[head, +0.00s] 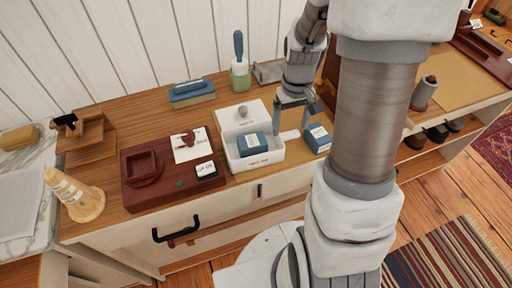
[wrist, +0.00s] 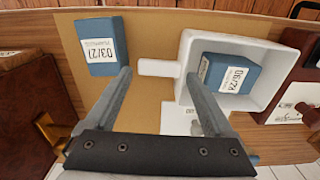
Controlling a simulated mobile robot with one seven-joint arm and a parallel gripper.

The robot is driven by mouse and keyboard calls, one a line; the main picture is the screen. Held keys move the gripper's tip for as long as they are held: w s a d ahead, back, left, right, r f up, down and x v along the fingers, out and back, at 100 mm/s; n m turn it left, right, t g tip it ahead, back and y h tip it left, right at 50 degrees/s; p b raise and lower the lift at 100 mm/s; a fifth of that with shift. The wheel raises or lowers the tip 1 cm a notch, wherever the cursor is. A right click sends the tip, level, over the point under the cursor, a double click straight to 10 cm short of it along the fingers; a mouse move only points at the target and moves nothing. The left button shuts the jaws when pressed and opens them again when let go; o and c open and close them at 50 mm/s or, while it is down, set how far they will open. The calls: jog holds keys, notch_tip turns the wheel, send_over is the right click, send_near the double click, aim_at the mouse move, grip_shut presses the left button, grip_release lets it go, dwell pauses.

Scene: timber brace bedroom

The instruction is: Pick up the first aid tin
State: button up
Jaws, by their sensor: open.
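A white open box (head: 233,157) stands on the wooden cabinet top in the head view. It has small dark lettering on its front, too small to read; it looks like the first aid tin. A blue box (head: 252,144) with a white label lies inside it. A white tab (head: 290,135) sticks out from its right side. My gripper (head: 294,116) is open and empty above the tab. In the wrist view the white box (wrist: 268,98) is right of my gripper (wrist: 159,73), and the tab (wrist: 157,68) shows between the fingertips.
A second blue box (head: 318,138), labelled 03/27 in the wrist view (wrist: 96,48), stands right of the white box. A white lid (head: 259,108) with a knob lies behind. A dark red tray (head: 137,197) is at left; a green pot (head: 240,75) stands behind.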

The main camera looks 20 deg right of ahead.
aim_at(289, 134)
notch_tip(289, 134, down, 5)
jog(key=shift+f+b, duration=0.1)
jog(key=shift+b, duration=0.5)
grip_shut()
